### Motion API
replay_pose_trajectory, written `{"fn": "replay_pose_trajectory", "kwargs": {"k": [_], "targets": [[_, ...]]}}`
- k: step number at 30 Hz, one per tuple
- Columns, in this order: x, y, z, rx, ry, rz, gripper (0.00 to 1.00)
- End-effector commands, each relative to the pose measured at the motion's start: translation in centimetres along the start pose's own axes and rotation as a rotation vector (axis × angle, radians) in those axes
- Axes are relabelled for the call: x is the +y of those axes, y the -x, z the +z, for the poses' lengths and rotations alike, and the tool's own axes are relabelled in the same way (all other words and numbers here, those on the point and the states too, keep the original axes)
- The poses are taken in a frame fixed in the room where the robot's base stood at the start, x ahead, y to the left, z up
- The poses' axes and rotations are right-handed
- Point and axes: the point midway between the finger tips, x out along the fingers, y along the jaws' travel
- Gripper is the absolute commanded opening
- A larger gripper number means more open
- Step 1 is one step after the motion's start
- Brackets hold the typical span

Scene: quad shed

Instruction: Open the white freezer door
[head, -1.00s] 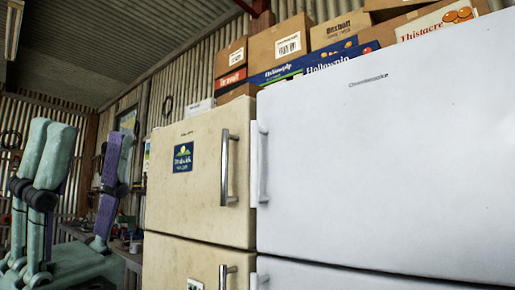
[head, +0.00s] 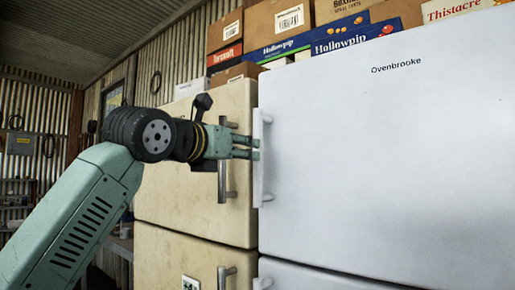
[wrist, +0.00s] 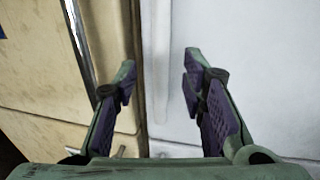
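The white freezer door (head: 380,170) fills the right half of the head view and is closed. Its upright white handle (head: 264,180) runs along its left edge. My gripper (head: 257,149) is level with the upper part of this handle, with its fingertips at or close to it. In the wrist view my gripper (wrist: 160,85) is open, its two fingers well apart. The white handle (wrist: 158,60) shows between the fingers, and neither finger clearly touches it. The white door (wrist: 240,50) lies behind the right finger.
A cream fridge (head: 165,225) with metal handles (head: 223,175) stands close on the left, partly behind my arm. In the wrist view its metal handle (wrist: 80,40) passes near my left finger. Several cardboard boxes (head: 278,22) are stacked on top. A lower white door (head: 310,277) sits below.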

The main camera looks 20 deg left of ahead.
Motion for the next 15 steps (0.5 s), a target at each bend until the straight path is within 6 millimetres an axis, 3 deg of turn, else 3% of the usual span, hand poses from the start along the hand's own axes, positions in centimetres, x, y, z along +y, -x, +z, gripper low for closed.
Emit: {"fn": "replay_pose_trajectory", "kwargs": {"k": [6, 15], "targets": [[-0.1, -4.4, 0.4, -0.001, 0.003, -0.005, 0.38], [-0.1, -7.6, 0.2, -0.003, 0.001, -0.004, 0.38]]}}
